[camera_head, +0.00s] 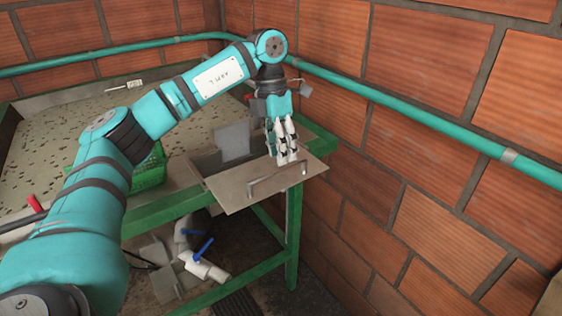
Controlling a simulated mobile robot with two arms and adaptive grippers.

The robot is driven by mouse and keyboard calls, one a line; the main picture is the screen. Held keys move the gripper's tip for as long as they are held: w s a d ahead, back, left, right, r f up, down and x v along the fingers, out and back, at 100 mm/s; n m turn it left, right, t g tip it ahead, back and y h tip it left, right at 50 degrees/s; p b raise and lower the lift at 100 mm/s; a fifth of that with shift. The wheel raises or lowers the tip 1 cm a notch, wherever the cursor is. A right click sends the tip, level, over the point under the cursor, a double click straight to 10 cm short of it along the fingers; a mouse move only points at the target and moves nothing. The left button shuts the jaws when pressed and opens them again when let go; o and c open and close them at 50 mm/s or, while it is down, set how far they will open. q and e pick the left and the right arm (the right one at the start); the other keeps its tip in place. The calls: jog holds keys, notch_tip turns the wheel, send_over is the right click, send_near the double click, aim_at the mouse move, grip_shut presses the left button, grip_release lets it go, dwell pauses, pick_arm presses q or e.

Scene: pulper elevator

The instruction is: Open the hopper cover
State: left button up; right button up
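The hopper cover looks to be the flat beige panel (228,190) at the near right corner of the green-framed bench. It lies roughly flat and its right part juts out past the bench leg. A grey bar handle (272,184) runs along its front side. My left gripper (287,160) points down over the panel, just behind the handle. Its fingers look close together, but I cannot tell whether they are shut or touch the panel or handle. A grey upright plate (232,141) stands behind the panel to the left. My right gripper is not in view.
A green crate (151,168) is partly hidden behind my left arm. White pipes with blue valve handles (204,264) are under the bench. The green bench leg (293,235) stands below the panel.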

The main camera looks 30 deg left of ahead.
pick_arm(q)
jog(key=shift+s+d+f, duration=0.1)
jog(key=shift+d+f, duration=0.05)
jog(key=shift+f, duration=0.4)
jog(key=shift+s+d+f, duration=0.1)
jog(key=shift+d+f, duration=0.05)
jog(key=shift+f, duration=0.35)
jog(key=shift+w+f, duration=0.1)
jog(key=shift+f, duration=0.45)
jog(key=c, duration=0.7)
grip_shut()
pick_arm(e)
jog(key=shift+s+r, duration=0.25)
pick_arm(q)
jog(key=shift+d, duration=0.1)
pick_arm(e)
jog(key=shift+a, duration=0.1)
